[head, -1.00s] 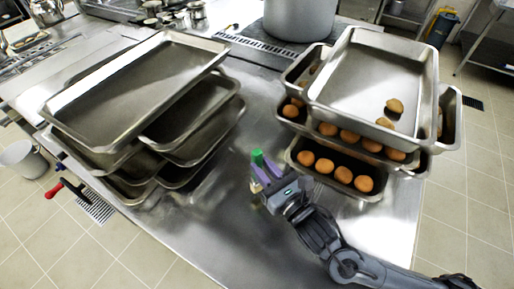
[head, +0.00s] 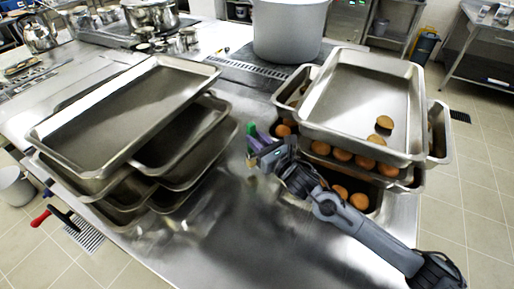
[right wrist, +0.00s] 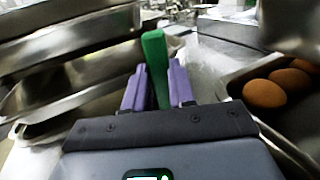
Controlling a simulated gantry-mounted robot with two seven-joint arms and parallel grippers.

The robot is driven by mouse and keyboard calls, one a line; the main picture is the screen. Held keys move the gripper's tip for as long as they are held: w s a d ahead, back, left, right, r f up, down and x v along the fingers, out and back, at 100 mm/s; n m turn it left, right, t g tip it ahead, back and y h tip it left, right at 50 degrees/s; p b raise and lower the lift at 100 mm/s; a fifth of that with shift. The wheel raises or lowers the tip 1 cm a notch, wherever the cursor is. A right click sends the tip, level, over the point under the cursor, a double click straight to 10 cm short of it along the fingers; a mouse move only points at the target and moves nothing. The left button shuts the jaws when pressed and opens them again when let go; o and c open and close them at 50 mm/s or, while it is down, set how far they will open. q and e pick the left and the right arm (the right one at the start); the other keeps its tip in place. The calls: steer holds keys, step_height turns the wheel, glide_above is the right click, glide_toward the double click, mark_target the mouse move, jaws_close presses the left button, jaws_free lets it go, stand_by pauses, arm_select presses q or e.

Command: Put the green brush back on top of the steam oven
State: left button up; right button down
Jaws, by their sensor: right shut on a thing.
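My right gripper (head: 253,143) is shut on the green brush (head: 251,128) and holds it above the steel table, between two stacks of trays. In the right wrist view the brush's green handle (right wrist: 154,50) stands up between the two purple fingers of the right gripper (right wrist: 158,78). The rest of the brush is hidden behind the fingers and the gripper body. My left gripper is in neither view. I cannot clearly make out the steam oven.
Empty steel trays (head: 125,110) are stacked at the left. Trays with brown round items (head: 384,122) are stacked at the right, close to my right arm. A large pot (head: 290,35) stands at the back. The table front (head: 225,235) is clear.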

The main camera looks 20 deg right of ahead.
steer(key=shift+f+b, duration=0.3)
steer(key=shift+f, duration=1.45)
steer(key=shift+w, duration=0.1)
steer(key=shift+f, duration=0.2)
steer(key=c, duration=0.9)
jaws_free()
steer(key=shift+c, duration=0.2)
steer(key=shift+r, duration=0.2)
steer(key=shift+o, duration=0.5)
steer(key=v, duration=1.2)
steer(key=shift+p, duration=0.4)
